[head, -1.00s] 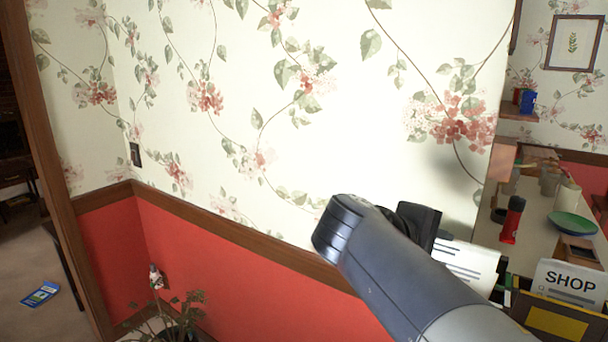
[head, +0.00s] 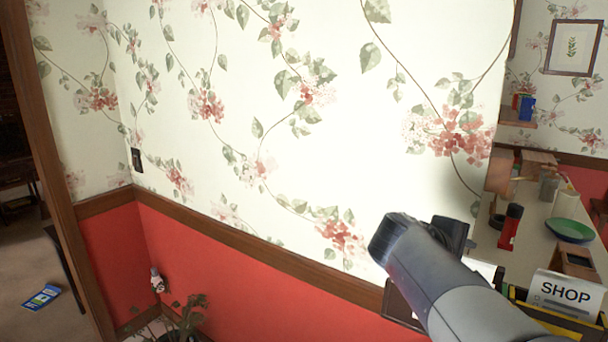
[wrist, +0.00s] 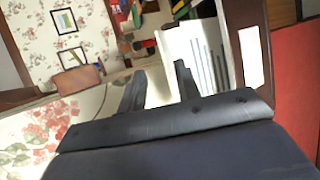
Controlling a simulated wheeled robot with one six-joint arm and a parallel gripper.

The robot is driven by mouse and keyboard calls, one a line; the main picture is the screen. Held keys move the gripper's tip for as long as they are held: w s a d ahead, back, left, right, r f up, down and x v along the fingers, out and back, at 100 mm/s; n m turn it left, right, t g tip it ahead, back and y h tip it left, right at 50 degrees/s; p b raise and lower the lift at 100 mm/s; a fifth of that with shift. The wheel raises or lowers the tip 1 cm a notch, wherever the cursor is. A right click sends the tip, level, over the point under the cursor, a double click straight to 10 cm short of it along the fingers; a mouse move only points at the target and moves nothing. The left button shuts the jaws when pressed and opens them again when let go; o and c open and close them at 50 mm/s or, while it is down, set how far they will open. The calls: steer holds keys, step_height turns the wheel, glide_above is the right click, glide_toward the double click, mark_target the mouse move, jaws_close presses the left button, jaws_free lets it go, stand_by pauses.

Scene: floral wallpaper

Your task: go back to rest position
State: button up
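My arm reaches in from the lower right of the head view, in front of the floral wall; its gripper end points away and its fingers are hidden there. In the wrist view my gripper (wrist: 160,85) shows two dark fingers standing apart with nothing between them. A white sheet with dark lines (wrist: 195,55) lies beyond the fingertips, apart from them as far as I can tell.
A SHOP sign (head: 565,292) stands at the lower right. A potted plant (head: 185,318) stands low by the wall. A blue booklet (head: 40,297) lies on the floor.

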step_height(320, 180, up, 11)
steer(key=w+p, duration=0.1)
steer(key=p, duration=0.8)
steer(key=shift+w+d+p, duration=0.2)
steer(key=shift+d+p, duration=0.1)
steer(key=shift+d, duration=0.1)
steer(key=shift+r, duration=0.15)
